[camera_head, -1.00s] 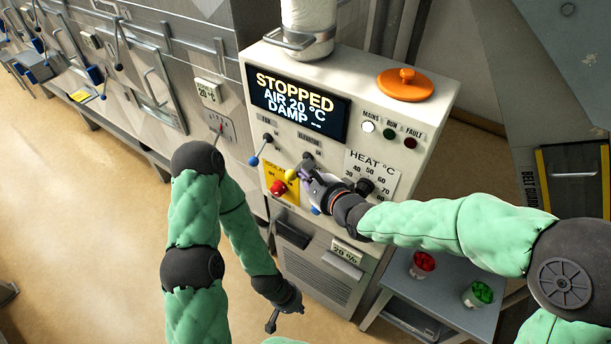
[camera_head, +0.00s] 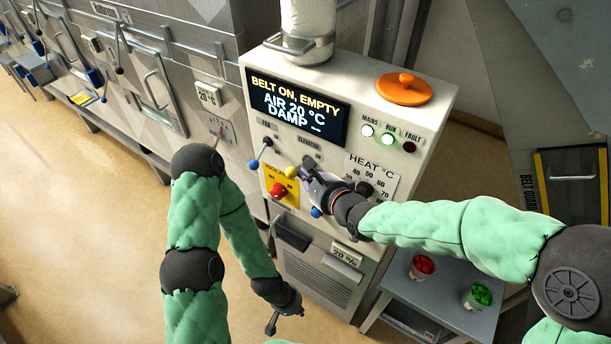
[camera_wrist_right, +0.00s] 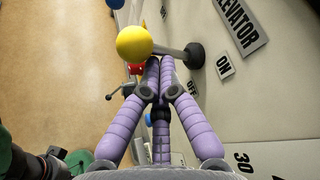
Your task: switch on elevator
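The elevator lever has a yellow ball knob (camera_head: 291,171) and sits under the ELEVATOR label on the dryer panel; its yellow ball (camera_wrist_right: 135,42) is large in the right wrist view. The lever's shaft (camera_wrist_right: 175,52) runs from its pivot out to the ball, beside the ON and OFF labels. My right gripper (camera_head: 306,166) is at this lever. In the wrist view its purple fingers (camera_wrist_right: 160,68) are together, tips close against the shaft, with nothing visible between them. The display (camera_head: 297,107) reads BELT ON, EMPTY. My left gripper (camera_head: 272,322) hangs low, its fingers too small to judge.
A blue-knobbed fan lever (camera_head: 254,163) is left of the elevator lever. A red stop button (camera_head: 278,189) on a yellow plate is below. The heat knob (camera_head: 364,188) is right, near my right wrist. A side table (camera_head: 440,305) carries red and green cups.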

